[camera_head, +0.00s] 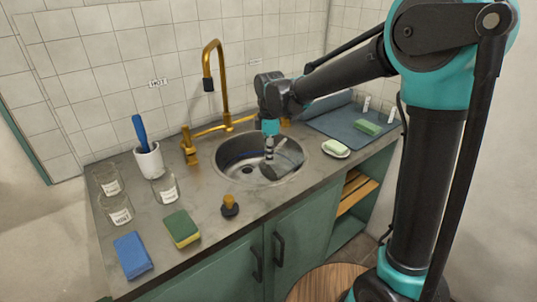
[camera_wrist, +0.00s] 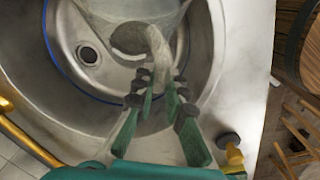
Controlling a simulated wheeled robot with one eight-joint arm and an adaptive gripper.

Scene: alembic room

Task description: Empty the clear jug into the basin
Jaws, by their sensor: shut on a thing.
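The round metal basin (camera_head: 232,172) is set in the grey counter, with a dark drain at its bottom. My gripper (camera_head: 269,150) is over the basin, pointing down. Its fingers (camera_wrist: 163,88) are shut on the pale handle of the clear jug (camera_wrist: 140,18). In the head view the jug (camera_head: 285,160) looks tilted, inside or just above the right side of the basin. The wrist view shows the basin (camera_wrist: 203,45) and its drain beside the jug. I cannot tell whether liquid is in the jug or flowing from it.
A brass tap (camera_head: 223,85) rises behind the basin. Several labelled glasses, including one glass (camera_head: 165,187), and a white cup (camera_head: 148,160) stand at left. A sponge (camera_head: 182,228), blue cloth (camera_head: 132,254) and dark stopper (camera_head: 230,207) lie in front; a soap dish (camera_head: 336,152) is right.

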